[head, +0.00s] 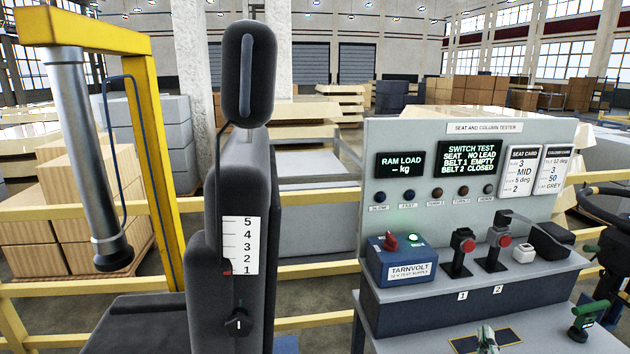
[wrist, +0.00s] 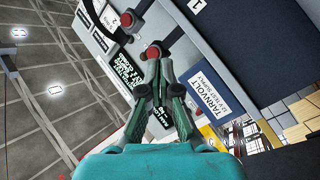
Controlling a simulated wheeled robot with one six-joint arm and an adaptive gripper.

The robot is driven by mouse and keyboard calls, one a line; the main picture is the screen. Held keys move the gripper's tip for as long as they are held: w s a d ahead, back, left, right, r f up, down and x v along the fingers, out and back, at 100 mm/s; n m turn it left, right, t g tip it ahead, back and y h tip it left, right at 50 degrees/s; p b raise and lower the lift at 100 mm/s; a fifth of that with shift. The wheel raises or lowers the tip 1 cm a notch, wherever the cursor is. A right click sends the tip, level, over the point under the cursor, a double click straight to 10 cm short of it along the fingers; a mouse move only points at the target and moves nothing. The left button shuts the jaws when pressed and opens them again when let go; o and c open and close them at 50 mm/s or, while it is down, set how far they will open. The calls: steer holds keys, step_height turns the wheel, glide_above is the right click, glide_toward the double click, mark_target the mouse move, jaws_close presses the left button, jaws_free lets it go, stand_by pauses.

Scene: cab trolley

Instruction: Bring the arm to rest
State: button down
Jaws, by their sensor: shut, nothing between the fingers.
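My gripper (wrist: 155,72) is shut and empty in the wrist view, its dark green fingers meeting in front of its teal body. In the head view only its green fingertips (head: 487,338) show at the bottom edge, over the front of the bench (head: 395,334). The rest of my arm is out of the head view. In the wrist view the fingertips overlap a red button (wrist: 153,52) in the picture; I cannot tell the gap between them. No object is held.
The tester panel (head: 375,215) stands behind a blue TARNVOLT supply (head: 410,272) and two red-buttoned switches (head: 463,240). A dark seat (head: 225,180) stands left. A green-handled item (head: 588,318) is at the bench's right. Yellow rails (head: 310,270) run behind.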

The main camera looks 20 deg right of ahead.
steer(key=s+a+f+y, duration=0.1)
steer(key=a+f, duration=0.1)
steer(key=a, duration=0.2)
steer(key=s+a+f+t+y, duration=0.1)
steer(key=a+f, duration=0.2)
steer(key=a, duration=0.1)
steer(key=s+a+f+n+t+y, duration=0.1)
steer(key=a+f+y, duration=0.1)
steer(key=a, duration=0.2)
steer(key=shift+a+f, duration=0.15)
steer(key=shift+f, duration=0.25)
steer(key=s+a+f+t+y, duration=0.1)
steer(key=s+a+f+y, duration=0.2)
steer(key=s+a, duration=0.55)
steer(key=s+a+f+y, duration=0.2)
steer(key=s+a+y, duration=0.2)
steer(key=s+a, duration=0.5)
steer(key=s+a+r+y, duration=0.2)
steer(key=s+a, duration=0.2)
steer(key=s, duration=0.5)
steer(key=shift+a+r+g, duration=0.2)
steer(key=shift+a+g, duration=0.05)
steer(key=shift+g, duration=0.05)
steer(key=shift+d, duration=0.15)
